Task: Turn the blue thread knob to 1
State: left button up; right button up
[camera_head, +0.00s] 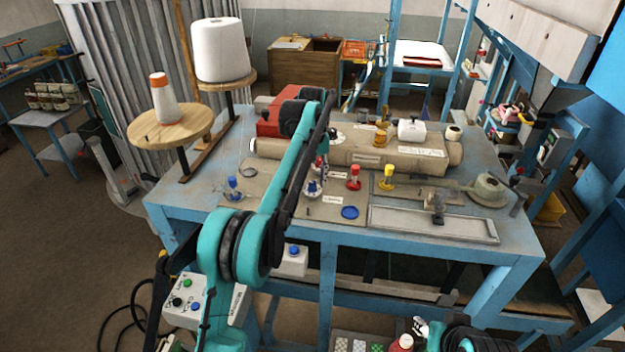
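A blue knob (313,188) stands on the tan panel (275,207) of the blue worktable, near the middle. Another blue knob (234,188) stands farther left on the same panel. A red knob (354,178) and a yellow knob (387,178) stand to the right. My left arm reaches up across the table and bends down, and my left gripper (321,172) is small and partly hidden behind the arm, right by the middle blue knob. I cannot tell whether it touches the knob or how its fingers stand. My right gripper (421,328) shows only partly at the bottom edge.
Behind the knobs lies a long tan sewing machine body (360,152) with a red motor housing (270,122). A flat blue disc (350,212) lies in front. Thread cones (220,50) stand at the left. A metal tray (385,217) sits at the right front.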

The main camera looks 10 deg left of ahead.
aim_at(313, 183)
pick_arm(q)
notch_tip(313, 183, up, 7)
jog(key=shift+r, duration=0.25)
dwell(0.5)
